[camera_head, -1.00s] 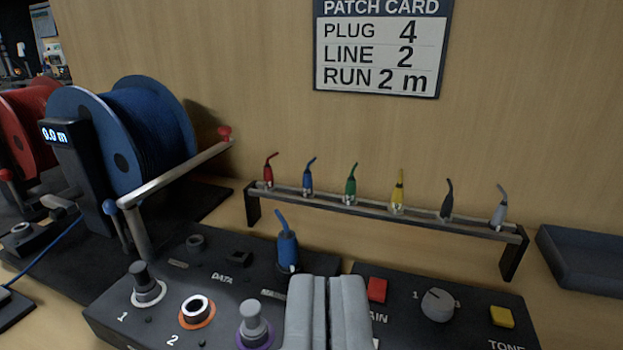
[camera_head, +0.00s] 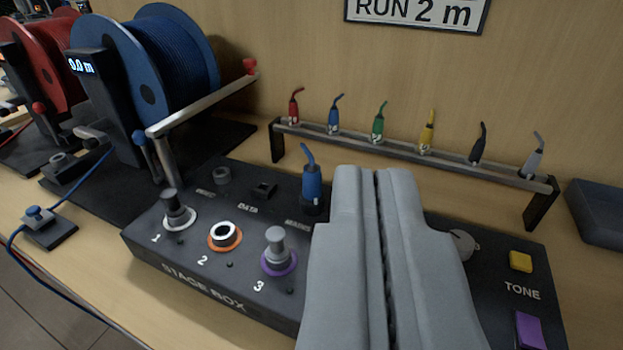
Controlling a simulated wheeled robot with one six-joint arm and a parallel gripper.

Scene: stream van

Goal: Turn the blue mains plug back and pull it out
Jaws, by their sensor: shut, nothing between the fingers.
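The blue mains plug (camera_head: 312,182) stands upright in its socket at the back of the stage box (camera_head: 200,262), by the partly hidden mains label. A short blue cable tail curves up from its top. My gripper (camera_head: 374,172) is shut and empty. Its grey fingers are large in the lower middle, to the right of the plug and apart from it in the picture. They hide the right part of the stage box and the left part of the tone panel.
Sockets 1 (camera_head: 178,212), 2 (camera_head: 225,236) and 3 (camera_head: 276,250) line the box's front. Behind it, a rack (camera_head: 400,152) holds several small coloured plugs. A blue cable drum (camera_head: 150,70) with a crank (camera_head: 205,95) stands left. A dark tray (camera_head: 598,215) lies right.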

